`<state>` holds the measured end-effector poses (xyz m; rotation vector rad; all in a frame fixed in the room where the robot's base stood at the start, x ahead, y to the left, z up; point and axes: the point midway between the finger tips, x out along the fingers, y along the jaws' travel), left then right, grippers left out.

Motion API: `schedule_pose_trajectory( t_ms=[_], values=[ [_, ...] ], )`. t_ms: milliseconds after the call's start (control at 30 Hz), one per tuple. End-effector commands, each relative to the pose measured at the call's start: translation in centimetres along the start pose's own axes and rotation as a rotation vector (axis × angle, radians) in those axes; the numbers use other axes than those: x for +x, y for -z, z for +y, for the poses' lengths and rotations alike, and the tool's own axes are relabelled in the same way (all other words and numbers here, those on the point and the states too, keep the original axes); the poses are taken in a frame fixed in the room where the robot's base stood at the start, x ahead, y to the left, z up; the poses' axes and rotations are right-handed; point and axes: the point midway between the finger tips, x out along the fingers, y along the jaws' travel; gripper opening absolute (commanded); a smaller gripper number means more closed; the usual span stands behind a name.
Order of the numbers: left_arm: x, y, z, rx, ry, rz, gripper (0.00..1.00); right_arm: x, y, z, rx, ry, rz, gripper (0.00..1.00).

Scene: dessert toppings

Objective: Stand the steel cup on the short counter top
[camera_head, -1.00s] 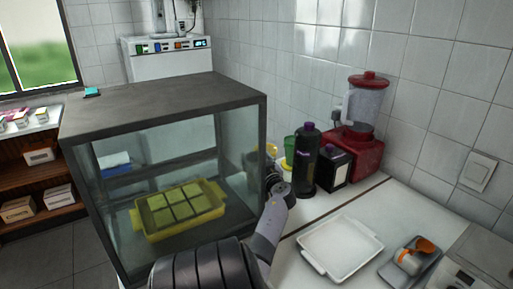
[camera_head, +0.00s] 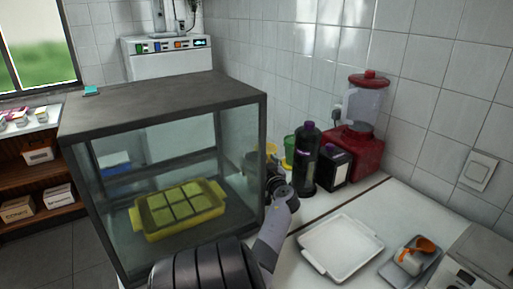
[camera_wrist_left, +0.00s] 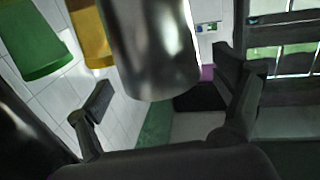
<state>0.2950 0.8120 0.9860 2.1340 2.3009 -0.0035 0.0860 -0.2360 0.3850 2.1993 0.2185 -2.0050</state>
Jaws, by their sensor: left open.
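The steel cup (camera_wrist_left: 155,50) fills the upper middle of the left wrist view. It looks tilted there, and its near end lies between the spread fingers of my left gripper (camera_wrist_left: 168,105). The fingers are open, with a gap visible at the left finger. In the head view my left gripper (camera_head: 274,178) is at the right edge of the glass case, beside the dark bottle; I cannot make out the cup clearly there. A white counter top (camera_head: 375,205) runs along the right wall. My right gripper is not in view.
The glass case (camera_head: 170,92) holds a yellow tray (camera_head: 152,236). A dark bottle (camera_head: 306,165), a black box (camera_head: 334,168) and a red blender (camera_head: 360,150) stand by the wall. A white tray (camera_head: 318,262) and a grey tray (camera_head: 393,275) lie on the counter.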

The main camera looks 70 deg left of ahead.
Motion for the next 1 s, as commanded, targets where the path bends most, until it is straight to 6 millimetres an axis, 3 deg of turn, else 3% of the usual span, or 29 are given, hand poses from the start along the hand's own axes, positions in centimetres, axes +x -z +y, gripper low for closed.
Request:
schedule_pose_trajectory(
  t_ms=[100,333,1000],
  values=[
    [-2.2,-0.3,0.0,-0.003,-0.001,-0.001,0.88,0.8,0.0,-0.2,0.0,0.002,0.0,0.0],
    [-4.9,-0.1,0.0,-0.002,0.001,0.0,0.88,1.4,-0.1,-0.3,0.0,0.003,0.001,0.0],
    [-5.4,0.1,0.0,-0.001,0.001,0.001,0.88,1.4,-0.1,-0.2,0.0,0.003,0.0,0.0]
  ],
)
